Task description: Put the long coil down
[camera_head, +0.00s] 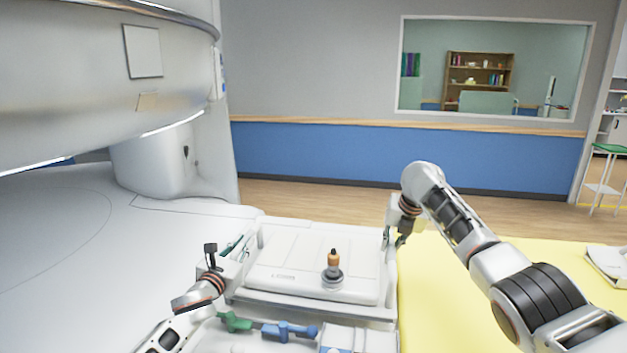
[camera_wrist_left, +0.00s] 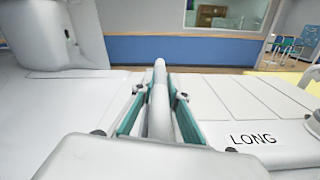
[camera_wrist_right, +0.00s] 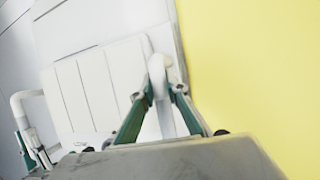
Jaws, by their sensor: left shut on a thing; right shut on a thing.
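The long coil (camera_head: 300,268) is a white flat panel with several segments, a raised handle at each side and a dark-and-orange knob on a grey base. The word LONG shows on it in the left wrist view (camera_wrist_left: 265,120). My left gripper (camera_head: 243,250) is shut on its left handle (camera_wrist_left: 159,95). My right gripper (camera_head: 389,238) is shut on its right handle (camera_wrist_right: 160,90). The coil looks about level between both grippers. Whether its underside touches the surface below is hidden.
The white scanner (camera_head: 90,70) rises at the left over a white bed surface (camera_head: 60,240). A yellow surface (camera_head: 440,300) lies to the right. Green and blue items (camera_head: 285,330) lie nearer, below the coil. A white object (camera_head: 606,262) sits at the far right.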

